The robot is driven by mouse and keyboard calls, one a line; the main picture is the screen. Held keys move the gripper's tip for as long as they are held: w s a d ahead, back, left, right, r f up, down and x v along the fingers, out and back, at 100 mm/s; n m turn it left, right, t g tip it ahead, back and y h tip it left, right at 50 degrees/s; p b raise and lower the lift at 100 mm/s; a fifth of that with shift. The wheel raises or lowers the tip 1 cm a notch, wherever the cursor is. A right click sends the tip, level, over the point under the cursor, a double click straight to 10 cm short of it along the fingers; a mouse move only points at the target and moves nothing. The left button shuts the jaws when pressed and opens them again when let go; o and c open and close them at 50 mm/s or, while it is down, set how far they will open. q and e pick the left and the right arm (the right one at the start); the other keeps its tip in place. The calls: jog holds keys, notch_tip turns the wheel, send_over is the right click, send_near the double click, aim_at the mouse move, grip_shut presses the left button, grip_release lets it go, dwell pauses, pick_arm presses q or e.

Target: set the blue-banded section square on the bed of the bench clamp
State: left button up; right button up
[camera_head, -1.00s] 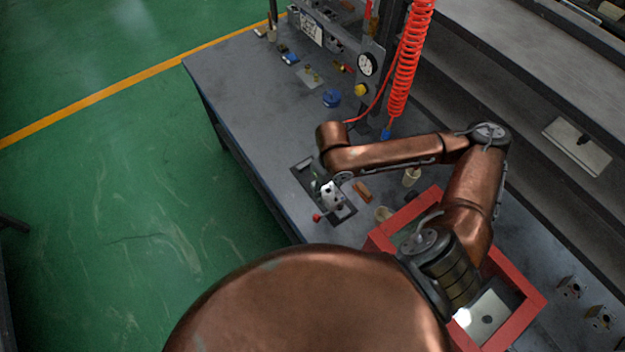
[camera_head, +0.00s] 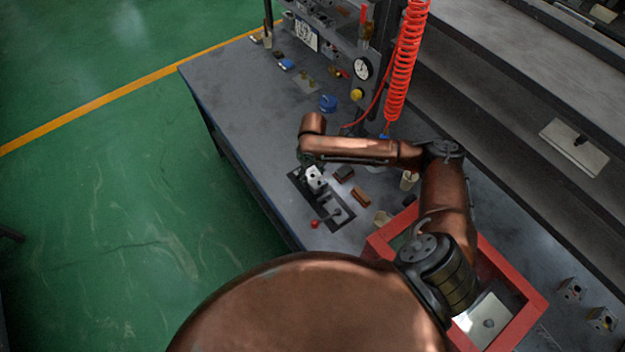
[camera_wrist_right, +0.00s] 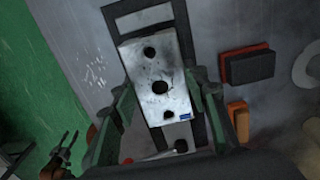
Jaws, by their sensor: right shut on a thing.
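My right gripper (camera_wrist_right: 160,108) is shut on the blue-banded section (camera_wrist_right: 157,78), a pale metal block with several dark round holes and a small blue mark near one corner. The block also shows in the head view (camera_head: 315,179), over the far half of the bench clamp (camera_head: 336,213). In the wrist view the clamp's dark frame (camera_wrist_right: 188,50) runs behind the block, and the block looks slightly turned against it. Whether it touches the bed is hidden. The clamp has a red knob (camera_head: 314,223). My left gripper (camera_wrist_right: 68,143) shows small at the wrist view's left, fingers apart.
A red-and-black block (camera_wrist_right: 248,64) and an orange block (camera_wrist_right: 239,118) lie right of the clamp. A red-walled tray (camera_head: 375,247) stands nearer, beneath my right arm. A red coiled hose (camera_head: 404,65) hangs behind.

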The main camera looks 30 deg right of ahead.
aim_at(312, 179)
jog(key=shift+f, duration=1.55)
jog(key=shift+f, duration=0.15)
jog(key=o, duration=1.6)
jog(key=shift+c, duration=0.2)
notch_tip(312, 179, up, 12)
jog(key=shift+r, duration=0.15)
